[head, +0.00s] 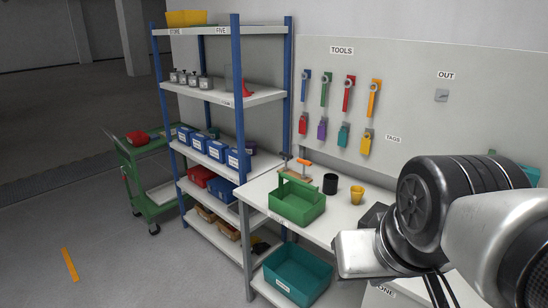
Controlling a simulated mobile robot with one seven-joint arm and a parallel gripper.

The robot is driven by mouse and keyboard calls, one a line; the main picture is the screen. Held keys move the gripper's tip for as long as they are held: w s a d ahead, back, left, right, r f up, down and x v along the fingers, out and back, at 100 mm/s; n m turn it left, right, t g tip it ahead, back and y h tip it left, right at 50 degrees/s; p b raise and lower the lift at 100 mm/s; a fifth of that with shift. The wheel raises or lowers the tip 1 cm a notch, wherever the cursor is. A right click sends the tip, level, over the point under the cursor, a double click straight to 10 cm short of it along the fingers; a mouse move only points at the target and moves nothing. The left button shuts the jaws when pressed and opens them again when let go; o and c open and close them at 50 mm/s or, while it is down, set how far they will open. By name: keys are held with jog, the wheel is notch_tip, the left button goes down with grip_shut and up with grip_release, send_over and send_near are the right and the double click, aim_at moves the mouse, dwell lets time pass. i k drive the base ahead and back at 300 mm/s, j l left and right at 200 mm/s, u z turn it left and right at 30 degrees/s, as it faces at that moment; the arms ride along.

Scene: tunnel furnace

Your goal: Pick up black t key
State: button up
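Two T-shaped handles stand upright at the back left of the white workbench (343,220), above a small brown block. The dark one, which looks like the black T key (286,157), is on the left. The orange T key (305,162) is just right of it. Their lower parts are partly hidden behind the green tote's handle. My gripper (362,253) is at the lower right, in front of the bench and well apart from the keys. Its fingertips are not clear, so I cannot tell whether it is open.
A green tote (297,206) stands on the bench in front of the keys. A black cup (330,184) and a yellow cup (357,195) are to the right. A blue-posted shelf (240,105) rises on the left. A teal bin (297,278) sits below the bench top.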

aim_at(287, 156)
jog(key=i+j+z, duration=0.15)
jog(key=i+j, duration=0.15)
jog(key=i+j+z, duration=0.1)
jog(key=i+j, duration=0.2)
jog(key=j, duration=0.15)
jog(key=i+j+z, duration=0.15)
jog(key=i+j, duration=0.15)
jog(key=j, duration=0.15)
jog(key=i+j+z, duration=0.15)
jog(key=j, duration=0.25)
jog(key=i+j+z, duration=0.15)
jog(key=i+j, duration=0.15)
jog(key=j, duration=0.2)
jog(key=i+j+z, duration=0.1)
jog(key=i+j, duration=0.15)
jog(key=j, duration=0.25)
jog(key=i+j+z, duration=0.15)
jog(key=j, duration=0.4)
jog(key=i+j+z, duration=0.15)
jog(key=j, duration=0.35)
